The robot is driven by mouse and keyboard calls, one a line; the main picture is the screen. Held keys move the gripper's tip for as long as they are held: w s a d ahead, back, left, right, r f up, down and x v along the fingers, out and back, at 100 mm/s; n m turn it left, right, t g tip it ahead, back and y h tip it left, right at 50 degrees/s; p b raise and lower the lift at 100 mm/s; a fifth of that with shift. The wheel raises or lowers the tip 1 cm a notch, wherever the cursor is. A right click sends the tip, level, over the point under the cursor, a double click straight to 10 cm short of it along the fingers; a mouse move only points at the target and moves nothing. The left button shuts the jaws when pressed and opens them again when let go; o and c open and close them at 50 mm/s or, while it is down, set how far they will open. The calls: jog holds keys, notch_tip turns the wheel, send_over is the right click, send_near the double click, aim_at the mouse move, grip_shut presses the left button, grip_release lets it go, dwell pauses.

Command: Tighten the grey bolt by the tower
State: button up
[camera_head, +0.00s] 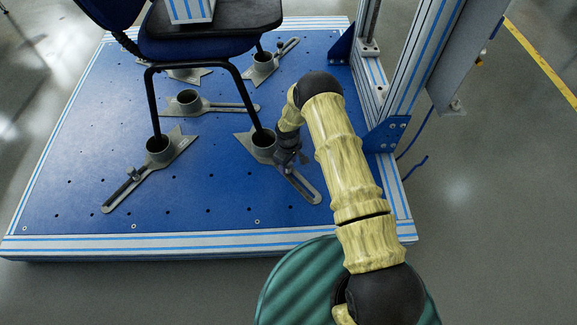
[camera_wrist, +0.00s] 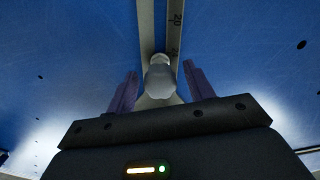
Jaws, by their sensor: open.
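The grey bolt (camera_wrist: 160,78) stands in the slot of a grey metal bracket (camera_wrist: 146,30) in the wrist view, near a printed "20". My gripper (camera_wrist: 161,72) is open, with one finger on each side of the bolt and a visible gap to both. In the head view my gripper (camera_head: 293,160) is low over the slotted bracket (camera_head: 302,188) at the chair's near right leg. There the bolt is hidden or too small to make out. The tower (camera_head: 408,60) is the metal upright at the right edge of the platform.
A blue chair (camera_head: 205,45) stands with its legs in round cups on the blue platform (camera_head: 200,205). Other slotted brackets (camera_head: 125,190) lie around it. A blue gusset plate (camera_head: 386,133) sits at the tower's foot, right of my arm. The front of the platform is clear.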

jog(key=n, duration=0.4)
jog(key=shift+c, duration=0.2)
jog(key=c, duration=0.9)
jog(key=m, duration=0.4)
jog(key=shift+p, duration=0.4)
jog(key=shift+c, duration=0.2)
jog(key=o, duration=1)
